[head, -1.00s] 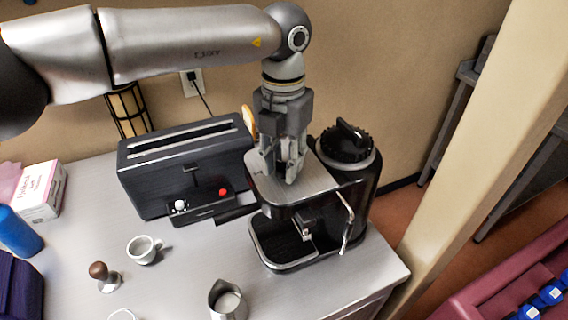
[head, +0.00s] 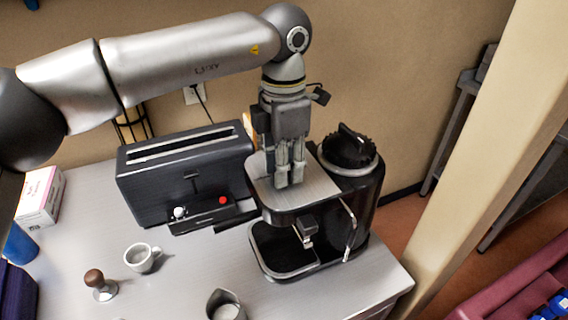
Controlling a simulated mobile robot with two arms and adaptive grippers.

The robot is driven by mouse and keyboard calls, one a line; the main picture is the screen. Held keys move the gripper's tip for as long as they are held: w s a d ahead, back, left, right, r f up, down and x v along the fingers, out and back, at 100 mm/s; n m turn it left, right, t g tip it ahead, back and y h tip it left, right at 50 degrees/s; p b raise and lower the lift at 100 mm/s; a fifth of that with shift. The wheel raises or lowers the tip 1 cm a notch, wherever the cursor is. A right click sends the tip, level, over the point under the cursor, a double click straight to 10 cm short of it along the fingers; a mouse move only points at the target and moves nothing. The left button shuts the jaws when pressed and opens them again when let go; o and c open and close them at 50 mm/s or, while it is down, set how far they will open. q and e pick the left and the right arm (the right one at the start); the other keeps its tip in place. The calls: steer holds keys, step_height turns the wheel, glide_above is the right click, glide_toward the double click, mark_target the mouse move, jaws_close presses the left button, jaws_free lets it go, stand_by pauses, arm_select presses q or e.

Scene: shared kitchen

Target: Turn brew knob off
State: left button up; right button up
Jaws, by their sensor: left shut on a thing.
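The espresso machine (head: 318,198) stands at the right end of the counter, with a flat metal top, a drip tray below and a steam wand at its right. My left gripper (head: 289,180) points straight down at the machine's top plate. Its fingers are close together and shut on the brew knob, which they hide from view. The knob's angle cannot be seen. My right gripper is not in view.
A black toaster (head: 185,170) stands close to the machine's left. A black-lidded grinder or hopper (head: 348,150) rises right behind it. A white cup (head: 142,257), a tamper (head: 100,285) and a metal pitcher (head: 225,305) stand on the front counter.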

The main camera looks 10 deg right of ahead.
arm_select(q)
steer(key=shift+w+r, duration=0.1)
steer(key=shift+r, duration=0.05)
steer(key=o, duration=1)
steer(key=shift+o, duration=0.2)
step_height(320, 180, up, 12)
